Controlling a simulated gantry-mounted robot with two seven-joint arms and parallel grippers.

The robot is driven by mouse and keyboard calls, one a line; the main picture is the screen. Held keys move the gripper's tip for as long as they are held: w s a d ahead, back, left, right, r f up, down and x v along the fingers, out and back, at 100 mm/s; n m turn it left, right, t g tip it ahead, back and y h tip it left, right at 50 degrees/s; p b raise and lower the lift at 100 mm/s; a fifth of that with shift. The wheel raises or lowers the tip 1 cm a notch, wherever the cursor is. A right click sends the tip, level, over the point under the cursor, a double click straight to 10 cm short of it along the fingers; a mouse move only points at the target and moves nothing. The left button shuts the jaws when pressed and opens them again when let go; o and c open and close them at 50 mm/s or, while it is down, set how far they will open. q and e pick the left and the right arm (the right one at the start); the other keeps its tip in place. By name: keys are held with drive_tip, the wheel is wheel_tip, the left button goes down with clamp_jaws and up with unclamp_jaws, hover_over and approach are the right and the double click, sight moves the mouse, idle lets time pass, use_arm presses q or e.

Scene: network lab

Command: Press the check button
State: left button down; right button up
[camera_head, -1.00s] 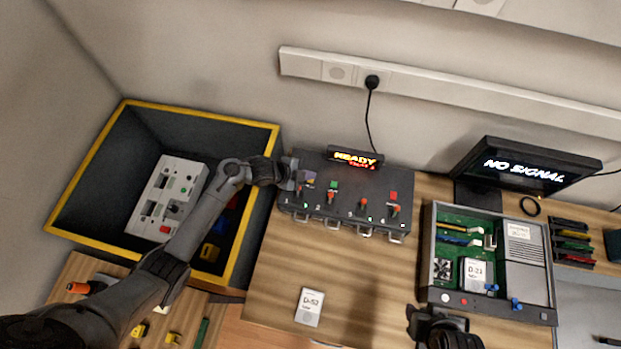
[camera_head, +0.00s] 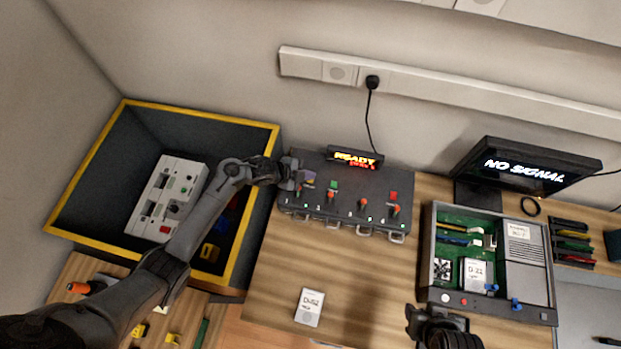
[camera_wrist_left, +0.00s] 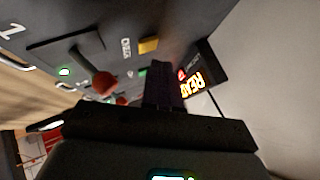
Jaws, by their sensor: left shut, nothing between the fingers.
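The dark control panel (camera_head: 345,215) stands at the back of the wooden table, with a lit sign (camera_head: 355,157) reading READY on top. It carries several red-tipped levers, a green button (camera_head: 333,185) and a red button (camera_head: 393,195). The left wrist view shows a yellow button (camera_wrist_left: 148,45) with a small label beside it, too blurred to read surely. My left gripper (camera_head: 298,175) is shut and empty at the panel's left end. In the wrist view its fingers (camera_wrist_left: 163,85) are near the yellow button; contact cannot be told. My right gripper (camera_head: 437,318) is low in the head view, its jaw unclear.
A yellow-rimmed bin (camera_head: 125,102) on the left holds a white device (camera_head: 165,197). A white drive labelled D-52 (camera_head: 310,307) lies on the table. An open computer case (camera_head: 485,297) and a NO SIGNAL monitor (camera_head: 525,167) are at right.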

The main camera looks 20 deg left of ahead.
use_arm(q)
drive_tip(key=shift+f, duration=0.15)
drive_tip(key=shift+f+b, duration=0.25)
drive_tip(key=shift+b, duration=0.05)
drive_tip(key=shift+f+b, duration=0.3)
drive_tip(key=shift+f, duration=0.15)
idle(0.8)
drive_tip(key=shift+r, duration=0.2)
drive_tip(key=shift+r+p, duration=0.65)
drive_tip(key=shift+p, duration=0.2)
wheel_tip(320, 180, up, 5)
drive_tip(key=p, duration=0.4)
drive_tip(key=shift+p, duration=0.3)
